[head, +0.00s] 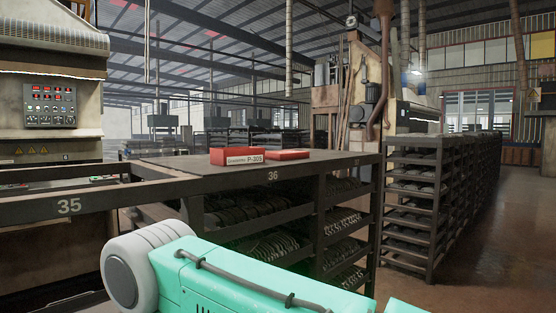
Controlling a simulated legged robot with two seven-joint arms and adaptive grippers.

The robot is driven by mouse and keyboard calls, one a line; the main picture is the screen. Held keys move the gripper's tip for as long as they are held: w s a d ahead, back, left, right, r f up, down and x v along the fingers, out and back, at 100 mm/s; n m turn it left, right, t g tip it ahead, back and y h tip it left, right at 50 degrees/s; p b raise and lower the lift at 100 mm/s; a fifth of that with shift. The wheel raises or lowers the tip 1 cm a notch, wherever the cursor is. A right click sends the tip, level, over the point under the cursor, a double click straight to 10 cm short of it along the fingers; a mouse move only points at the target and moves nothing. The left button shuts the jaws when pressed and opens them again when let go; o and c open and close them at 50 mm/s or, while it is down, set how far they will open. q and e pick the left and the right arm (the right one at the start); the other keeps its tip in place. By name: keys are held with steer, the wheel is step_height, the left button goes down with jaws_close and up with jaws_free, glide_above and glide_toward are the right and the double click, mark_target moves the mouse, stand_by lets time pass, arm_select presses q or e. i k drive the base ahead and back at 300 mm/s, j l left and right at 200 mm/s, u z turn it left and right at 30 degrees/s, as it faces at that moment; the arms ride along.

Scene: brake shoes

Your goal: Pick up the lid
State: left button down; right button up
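A red box (236,157) with a white label reading P-305 sits on the dark top of the rack marked 36 (325,161). A flatter red piece, which looks like the lid (288,154), lies just to its right on the same top. At this distance I cannot tell whether the two touch. Neither of my grippers is in view. A teal and grey part, likely my own arm, fills the bottom middle of the view, below and in front of the rack.
Shelves under the top hold dark curved parts (262,246). A rail marked 35 (69,206) runs at left before a machine with a control panel (50,106). More loaded racks (412,200) stand at right. Floor (480,260) is open at far right.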

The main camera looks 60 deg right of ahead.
mark_target(288, 155)
steer(key=z, duration=2)
